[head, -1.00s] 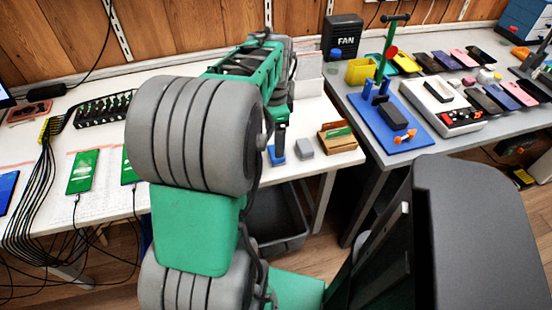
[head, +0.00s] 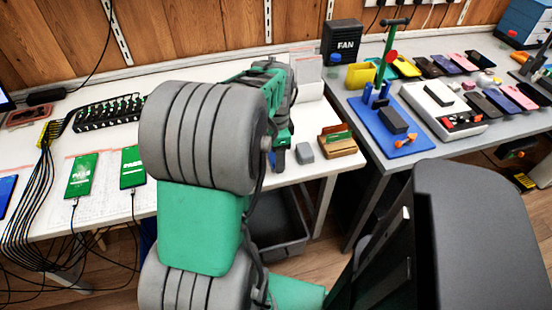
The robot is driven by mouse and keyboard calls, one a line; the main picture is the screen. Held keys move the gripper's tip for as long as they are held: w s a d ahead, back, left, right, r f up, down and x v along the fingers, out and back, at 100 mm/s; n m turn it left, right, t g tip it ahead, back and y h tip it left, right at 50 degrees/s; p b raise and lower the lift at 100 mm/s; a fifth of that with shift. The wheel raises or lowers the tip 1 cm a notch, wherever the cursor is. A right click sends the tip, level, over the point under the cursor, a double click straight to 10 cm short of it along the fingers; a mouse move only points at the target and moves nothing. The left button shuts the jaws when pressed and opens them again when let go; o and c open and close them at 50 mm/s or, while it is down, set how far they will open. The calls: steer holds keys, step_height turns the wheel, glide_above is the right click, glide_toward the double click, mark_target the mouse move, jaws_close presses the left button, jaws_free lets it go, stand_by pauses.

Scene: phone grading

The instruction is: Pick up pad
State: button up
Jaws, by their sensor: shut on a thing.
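My gripper (head: 279,158) points down at the front edge of the white table (head: 225,190), partly behind my own arm. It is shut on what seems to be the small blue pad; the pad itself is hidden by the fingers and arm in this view. A small grey-blue block (head: 305,151) sits just right of the gripper, apart from it.
An open brown box (head: 337,143) with a green item stands right of the block. Phones with green screens (head: 82,175) lie at the left with cables. A blue stand (head: 392,125) is on the grey table. A grey bin (head: 280,232) is below.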

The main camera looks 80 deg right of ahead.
steer(key=c, duration=0.9)
steer(key=shift+o, duration=0.2)
steer(key=shift+r, duration=0.4)
step_height(320, 180, up, 2)
steer(key=shift+r, duration=0.15)
steer(key=s+a+r+p, duration=0.1)
steer(key=s+a+r, duration=0.8)
steer(key=s+r, duration=0.1)
steer(key=shift+a, duration=0.4)
